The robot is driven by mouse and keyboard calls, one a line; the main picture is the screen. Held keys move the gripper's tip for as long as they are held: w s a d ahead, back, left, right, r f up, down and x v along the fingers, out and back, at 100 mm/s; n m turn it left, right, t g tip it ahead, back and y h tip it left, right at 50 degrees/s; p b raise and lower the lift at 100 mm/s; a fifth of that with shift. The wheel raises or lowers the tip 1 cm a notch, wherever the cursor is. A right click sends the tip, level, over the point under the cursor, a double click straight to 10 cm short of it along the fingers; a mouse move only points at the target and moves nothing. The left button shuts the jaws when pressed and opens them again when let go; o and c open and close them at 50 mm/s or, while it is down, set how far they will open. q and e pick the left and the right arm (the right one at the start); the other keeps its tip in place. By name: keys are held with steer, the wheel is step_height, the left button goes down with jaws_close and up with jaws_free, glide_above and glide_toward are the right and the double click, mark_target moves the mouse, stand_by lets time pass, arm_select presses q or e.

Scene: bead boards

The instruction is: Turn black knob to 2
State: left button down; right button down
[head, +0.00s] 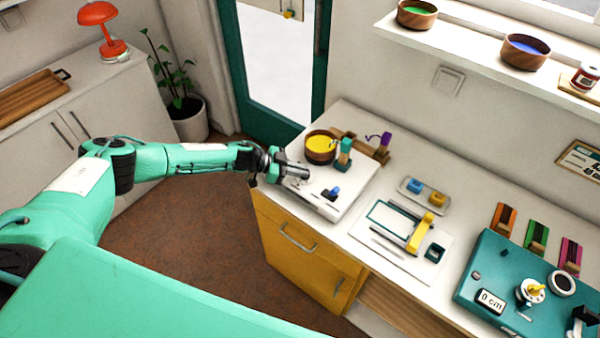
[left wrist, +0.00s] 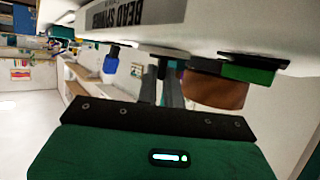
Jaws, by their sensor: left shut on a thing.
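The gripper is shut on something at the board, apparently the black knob. The knob is hidden by the fingers, and its setting cannot be read. A blue switch (head: 333,191) on a dark base sits right of the gripper. My right gripper is not in view.
A wooden bowl of yellow beads (head: 320,148) and a teal-topped post (head: 345,153) stand behind the gripper. A white board with a yellow handle (head: 421,231) lies to the right. A teal panel (head: 478,292) with a dial is farther right. Open floor (head: 190,230) lies left.

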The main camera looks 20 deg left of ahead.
arm_select(q)
steer(key=shift+r, duration=0.1)
stand_by(0.3)
steer(key=c, duration=1.5)
jaws_free()
steer(key=shift+c, duration=0.2)
steer(key=shift+a, duration=0.15)
steer(key=shift+s+a+r, duration=0.1)
steer(key=shift+a, duration=0.2)
steer(key=b+v, duration=0.3)
steer(key=v, duration=0.9)
steer(key=shift+a+r, duration=0.2)
steer(key=shift+a, duration=0.15)
